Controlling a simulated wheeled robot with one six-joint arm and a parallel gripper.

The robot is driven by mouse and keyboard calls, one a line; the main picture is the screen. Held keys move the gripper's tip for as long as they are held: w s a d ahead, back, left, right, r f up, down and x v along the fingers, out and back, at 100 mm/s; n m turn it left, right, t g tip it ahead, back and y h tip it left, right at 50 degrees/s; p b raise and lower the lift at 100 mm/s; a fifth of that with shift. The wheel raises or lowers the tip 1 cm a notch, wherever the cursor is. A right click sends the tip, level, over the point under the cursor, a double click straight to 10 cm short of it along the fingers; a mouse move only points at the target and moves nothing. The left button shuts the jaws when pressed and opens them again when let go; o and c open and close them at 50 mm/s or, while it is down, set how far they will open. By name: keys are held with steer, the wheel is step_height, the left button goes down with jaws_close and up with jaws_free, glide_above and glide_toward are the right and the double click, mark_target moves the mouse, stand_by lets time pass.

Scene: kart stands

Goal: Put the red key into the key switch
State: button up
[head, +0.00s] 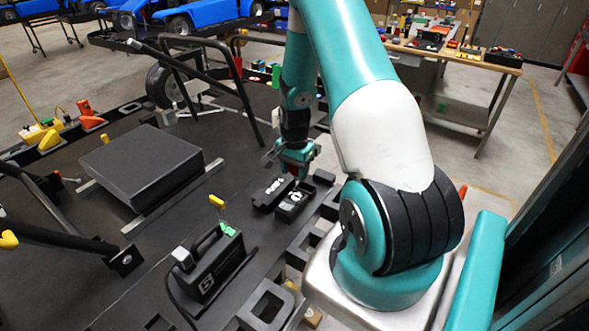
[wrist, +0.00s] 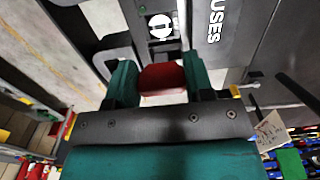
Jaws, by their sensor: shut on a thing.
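My gripper (head: 296,165) hangs over the far right part of the black kart stand in the head view. In the wrist view my gripper (wrist: 161,80) has its two green fingers shut on the red key (wrist: 162,77). A bit of the red key (head: 292,171) shows under the fingers in the head view. The key switch appears to be the black box with a white round mark (head: 293,205), just below the gripper; that mark (wrist: 160,28) shows beyond the key in the wrist view. The key's tip is hidden, so I cannot tell whether it touches the switch.
A black box with white lettering (head: 270,193), partly read as "USES" in the wrist view, stands left beside the switch. A black case with a handle (head: 208,262) and a grey block (head: 140,168) stand nearer and left. Black slotted brackets line the stand's right edge.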

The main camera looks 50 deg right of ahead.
steer(key=b, duration=0.4)
glide_above(295, 198)
steer(key=shift+f, duration=2.85)
steer(key=shift+f+b, duration=1.05)
steer(key=shift+f, duration=0.4)
steer(key=o, duration=1)
steer(key=shift+r, duration=0.15)
step_height(295, 198, up, 17)
steer(key=shift+s+r+b, duration=0.1)
steer(key=shift+b, duration=1.15)
